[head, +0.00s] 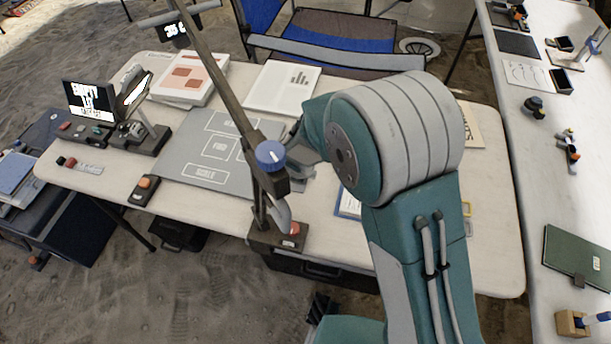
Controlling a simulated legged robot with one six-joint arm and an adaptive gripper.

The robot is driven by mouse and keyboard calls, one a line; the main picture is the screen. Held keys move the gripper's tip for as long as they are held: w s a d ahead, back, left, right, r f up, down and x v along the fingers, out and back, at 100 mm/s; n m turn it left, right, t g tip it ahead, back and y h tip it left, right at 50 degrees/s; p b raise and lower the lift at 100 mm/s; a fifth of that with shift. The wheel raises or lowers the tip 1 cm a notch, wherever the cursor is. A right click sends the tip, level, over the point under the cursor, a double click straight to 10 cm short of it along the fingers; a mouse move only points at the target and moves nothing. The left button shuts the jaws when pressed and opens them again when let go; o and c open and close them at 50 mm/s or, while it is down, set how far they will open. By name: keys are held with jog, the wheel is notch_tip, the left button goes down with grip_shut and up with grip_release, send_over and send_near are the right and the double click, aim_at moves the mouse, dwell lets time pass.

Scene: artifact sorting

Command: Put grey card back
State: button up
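I cannot make out a separate grey card for certain. A grey mat (177,157) with white outlined boxes and lettering, including "SCALE", lies on the white table (80,155). A plain dark grey sheet (517,43) lies on the right-hand table. My arm reaches over the front of the white table. My gripper (298,160) shows only as a small grey piece over the mat's right side, partly behind a slanted post. Its fingers cannot be made out, so its opening and any held thing are hidden.
A slanted post with a blue knob (270,155) crosses the view before my gripper. A small screen (90,102) and a dark device (148,135) stand at left. Papers (283,87) lie at the back. A blue chair (335,30) stands behind. The right-hand table (515,110) holds small tools.

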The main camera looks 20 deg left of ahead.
jog(key=v, duration=0.6)
jog(key=shift+d+r, duration=0.1)
jog(key=d+r+m, duration=1.6)
jog(key=d+m, duration=0.2)
jog(key=d, duration=0.3)
jog(key=s+d+r+m, duration=0.3)
jog(key=s+d+m, duration=0.3)
jog(key=m, duration=0.3)
jog(key=s+d+r+m+t, duration=0.1)
jog(key=s+d+r+m, duration=0.2)
jog(key=s+d+m, duration=0.4)
jog(key=s+m, duration=0.2)
jog(key=m, duration=0.1)
jog(key=shift+s+r, duration=0.3)
jog(key=shift+a, duration=0.15)
